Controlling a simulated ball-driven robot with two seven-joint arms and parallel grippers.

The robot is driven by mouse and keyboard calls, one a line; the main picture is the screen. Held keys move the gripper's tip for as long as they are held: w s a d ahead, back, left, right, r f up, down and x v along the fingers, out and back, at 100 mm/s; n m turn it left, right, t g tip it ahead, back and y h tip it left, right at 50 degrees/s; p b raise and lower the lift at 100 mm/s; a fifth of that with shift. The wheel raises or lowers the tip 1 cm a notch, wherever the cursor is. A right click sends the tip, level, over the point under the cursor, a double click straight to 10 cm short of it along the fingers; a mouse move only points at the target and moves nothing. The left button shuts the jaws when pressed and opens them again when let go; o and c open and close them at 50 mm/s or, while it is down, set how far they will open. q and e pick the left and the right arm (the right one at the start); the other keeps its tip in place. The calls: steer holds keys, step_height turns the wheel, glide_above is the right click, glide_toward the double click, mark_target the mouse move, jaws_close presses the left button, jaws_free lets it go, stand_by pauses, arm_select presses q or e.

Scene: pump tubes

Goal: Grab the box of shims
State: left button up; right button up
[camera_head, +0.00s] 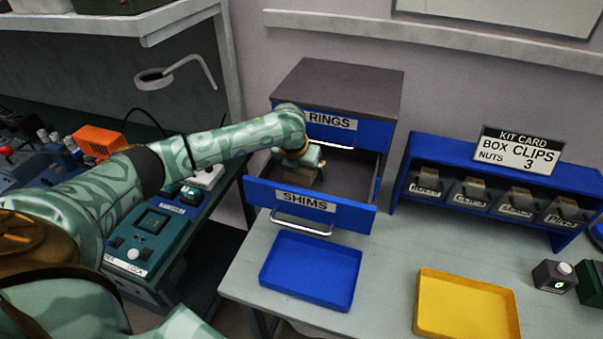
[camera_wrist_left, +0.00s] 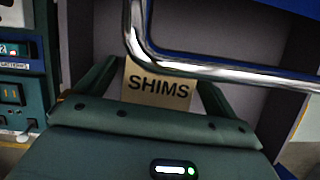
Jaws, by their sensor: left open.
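The box of shims (camera_wrist_left: 158,86) is tan with a SHIMS label and sits between the fingers of my left gripper (camera_wrist_left: 160,76) in the left wrist view. The fingers stand on either side of it and are open; I cannot tell whether either touches it. In the head view a small tan part of the box (camera_head: 304,178) shows below my left gripper (camera_head: 306,166), inside the pulled-out blue drawer labelled SHIMS (camera_head: 342,214). The gripper hides most of the box. My right gripper is not in view.
The closed RINGS drawer (camera_head: 336,121) is just above, and its chrome handle (camera_wrist_left: 200,68) crosses close over the gripper. A blue tray (camera_head: 311,271) and a yellow tray (camera_head: 467,304) lie empty on the table. A blue bin rack (camera_head: 480,160) stands at right.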

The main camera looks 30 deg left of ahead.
arm_select(q)
steer(key=shift+s, duration=0.1)
steer(key=c, duration=1.1)
steer(key=shift+r, duration=0.1)
